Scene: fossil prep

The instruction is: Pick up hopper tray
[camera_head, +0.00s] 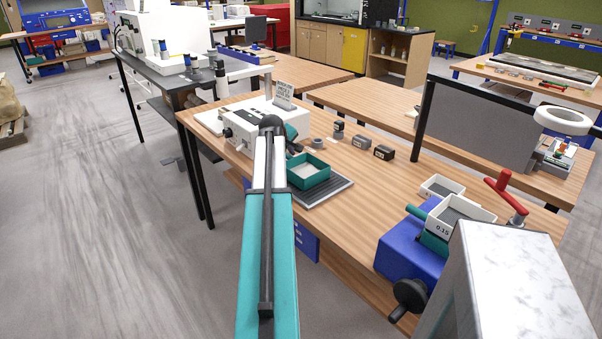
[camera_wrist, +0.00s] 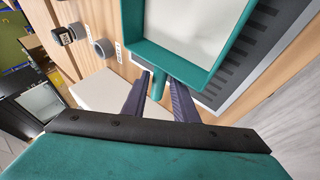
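The teal hopper tray (camera_head: 308,181) is a shallow open box with a pale inside, resting on a dark ribbed plate on the wooden bench. In the wrist view the tray (camera_wrist: 138,28) fills the top, and its short teal handle (camera_wrist: 158,84) points toward me. My gripper (camera_wrist: 160,90) is open, with one dark finger on each side of the handle and visible gaps. In the head view my gripper is mostly hidden behind my arm, just left of the tray.
The dark ribbed plate (camera_head: 330,194) lies under the tray. A white machine (camera_head: 250,128) stands close on the left. Small dark blocks (camera_head: 384,152) sit behind to the right. White bins (camera_head: 474,207) and a blue device (camera_head: 405,254) occupy the right end; bench between is clear.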

